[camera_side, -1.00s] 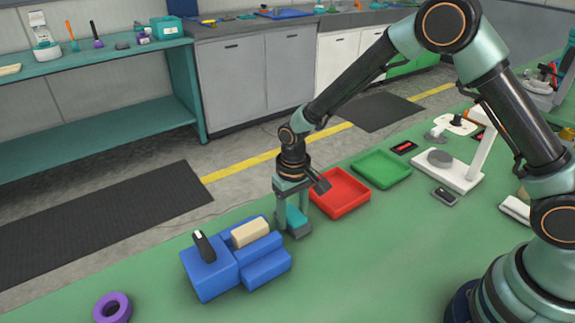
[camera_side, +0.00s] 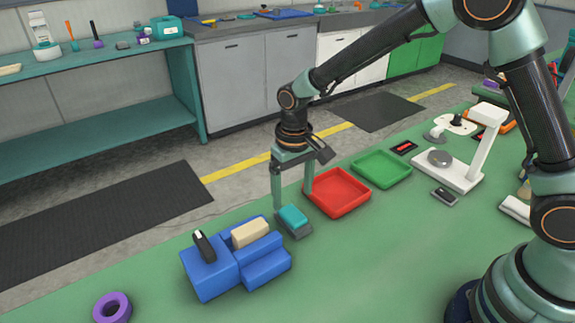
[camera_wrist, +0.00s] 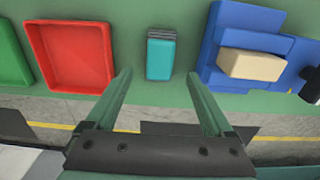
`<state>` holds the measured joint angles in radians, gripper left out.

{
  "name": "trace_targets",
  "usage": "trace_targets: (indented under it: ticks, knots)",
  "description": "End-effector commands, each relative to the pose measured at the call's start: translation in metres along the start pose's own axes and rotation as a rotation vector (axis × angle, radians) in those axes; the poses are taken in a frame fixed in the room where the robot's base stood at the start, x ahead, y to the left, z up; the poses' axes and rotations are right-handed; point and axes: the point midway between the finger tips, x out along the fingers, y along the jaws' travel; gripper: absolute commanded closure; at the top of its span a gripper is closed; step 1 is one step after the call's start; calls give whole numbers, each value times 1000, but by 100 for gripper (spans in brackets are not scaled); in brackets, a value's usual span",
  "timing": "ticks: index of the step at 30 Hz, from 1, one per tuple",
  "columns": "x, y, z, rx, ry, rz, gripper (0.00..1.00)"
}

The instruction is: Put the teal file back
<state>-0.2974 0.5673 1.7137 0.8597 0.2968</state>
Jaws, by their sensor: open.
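The teal file (camera_side: 292,216) is a short teal block with a grey part along one end, resting on the green table beside the blue block holder. It also shows in the wrist view (camera_wrist: 160,58), lying between the red tray and the blue holder. My gripper (camera_side: 292,200) is open and empty, pointing down just above the file with one finger on each side. In the wrist view, my fingertips (camera_wrist: 158,75) are spread wider than the file and apart from it. The blue holder (camera_side: 210,274) carries a cream block (camera_side: 250,233) and a black-handled item (camera_side: 203,247).
A red tray (camera_side: 340,207) and a green tray (camera_side: 382,182) stand right of the file. A white stand with a grey disc (camera_side: 440,159) is farther right. A purple ring (camera_side: 112,306) lies at the front left. The table front is clear.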

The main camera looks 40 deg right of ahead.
Motion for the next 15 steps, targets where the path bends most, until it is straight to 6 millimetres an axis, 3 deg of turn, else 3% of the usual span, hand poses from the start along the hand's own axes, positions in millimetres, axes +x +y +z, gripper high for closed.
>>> trace_targets:
  ticks: [4, 15]
  knots:
    - [-28, 0, -1, 0, 4, -1, 13]
    - [-67, 9, 4, 3, 29, -8, 13]
